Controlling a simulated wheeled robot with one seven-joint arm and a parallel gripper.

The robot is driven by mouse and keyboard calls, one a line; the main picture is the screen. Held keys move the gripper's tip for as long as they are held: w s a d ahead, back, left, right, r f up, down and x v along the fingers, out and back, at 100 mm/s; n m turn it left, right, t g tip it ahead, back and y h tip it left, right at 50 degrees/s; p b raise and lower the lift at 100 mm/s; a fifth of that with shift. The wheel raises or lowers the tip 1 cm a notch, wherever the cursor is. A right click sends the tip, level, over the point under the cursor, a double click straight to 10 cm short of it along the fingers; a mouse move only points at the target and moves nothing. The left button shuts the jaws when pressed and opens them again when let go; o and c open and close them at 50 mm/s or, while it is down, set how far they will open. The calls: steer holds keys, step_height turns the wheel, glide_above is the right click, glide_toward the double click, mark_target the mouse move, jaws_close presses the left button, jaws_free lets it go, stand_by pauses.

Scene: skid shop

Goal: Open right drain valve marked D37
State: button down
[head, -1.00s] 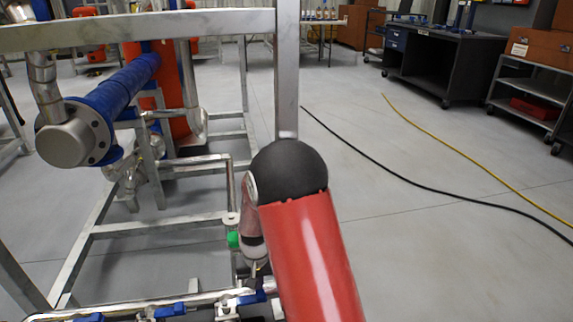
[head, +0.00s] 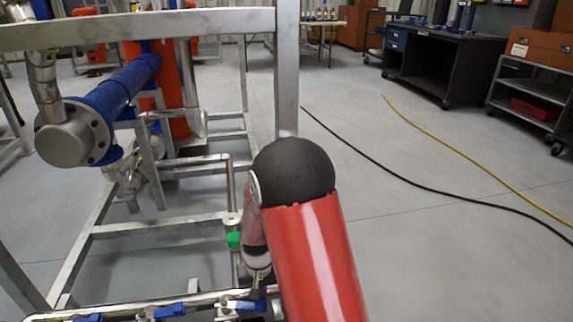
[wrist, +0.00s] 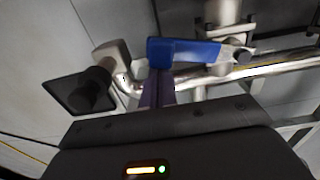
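A blue valve handle (wrist: 185,51) lies across the top middle of the wrist view, on a silver pipe. No D37 mark is readable. My gripper (wrist: 158,82) points up at this handle, its two narrow fingers close together and apparently shut. The fingertips meet the handle's lower edge near its left end in the picture; I cannot tell whether they touch it. In the head view, several blue-handled valves sit along the pipe at the bottom edge, one (head: 245,305) just below my gripper.
A dark square plate on a knob (wrist: 80,93) stands left of the fingers. A grey metal frame (head: 160,226) surrounds the pipes, with an upright post (head: 287,80) beyond my arm. A black hose (head: 400,178) and open floor lie to the right.

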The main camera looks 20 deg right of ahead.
mark_target(261, 307)
steer(key=shift+s+a, duration=0.15)
steer(key=shift+s, duration=0.55)
steer(key=shift+s+a, duration=0.25)
steer(key=shift+s, duration=0.25)
steer(key=shift+s+a, duration=0.25)
steer(key=shift+s, duration=0.25)
